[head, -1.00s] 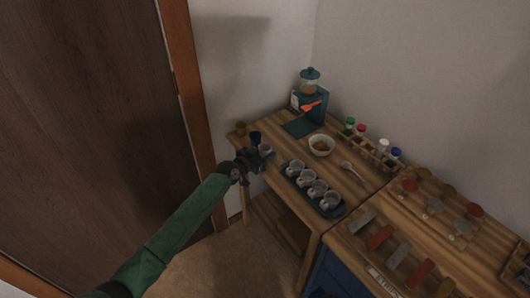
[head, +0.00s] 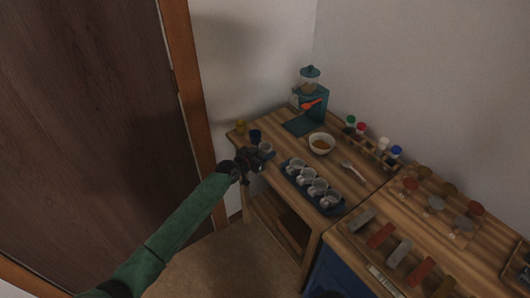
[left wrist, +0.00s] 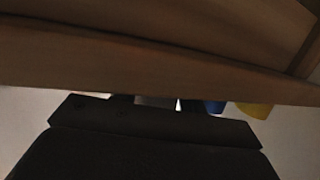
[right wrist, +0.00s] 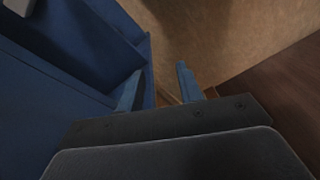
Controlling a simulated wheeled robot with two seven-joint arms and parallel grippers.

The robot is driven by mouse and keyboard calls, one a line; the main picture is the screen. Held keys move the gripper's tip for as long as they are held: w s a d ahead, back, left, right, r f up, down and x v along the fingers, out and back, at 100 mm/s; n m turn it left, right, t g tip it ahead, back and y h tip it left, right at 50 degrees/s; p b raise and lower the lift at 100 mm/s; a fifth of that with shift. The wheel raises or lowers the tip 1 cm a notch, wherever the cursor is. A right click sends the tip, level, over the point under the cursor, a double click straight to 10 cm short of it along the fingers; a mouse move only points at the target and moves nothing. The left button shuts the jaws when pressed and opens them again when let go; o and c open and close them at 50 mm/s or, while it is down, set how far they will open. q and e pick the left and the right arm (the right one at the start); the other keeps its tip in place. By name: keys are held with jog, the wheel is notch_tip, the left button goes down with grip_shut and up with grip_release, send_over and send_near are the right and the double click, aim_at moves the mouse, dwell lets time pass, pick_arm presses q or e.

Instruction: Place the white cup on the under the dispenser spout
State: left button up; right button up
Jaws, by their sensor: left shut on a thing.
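The dispenser (head: 313,100), teal with a clear hopper and an orange spout part (head: 312,104), stands at the back of the wooden table. A whitish-grey cup (head: 266,149) is at the table's left front edge, at the tip of my left gripper (head: 259,156). My left gripper is shut on this cup, and its fingers partly hide it. In the left wrist view a pale strip of the cup (left wrist: 155,101) shows behind the gripper body. My right gripper (right wrist: 158,80) is open and empty, beside a blue cabinet.
A dark blue cup (head: 255,136) and a yellow cup (head: 240,126) stand just behind. A tray (head: 335,211) of several grey cups lies to the right. A white bowl (head: 321,144), a spoon (head: 354,171) and a jar rack (head: 372,149) are farther right.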

pick_arm(q)
jog(key=o, duration=0.9)
jog(key=shift+o, duration=0.2)
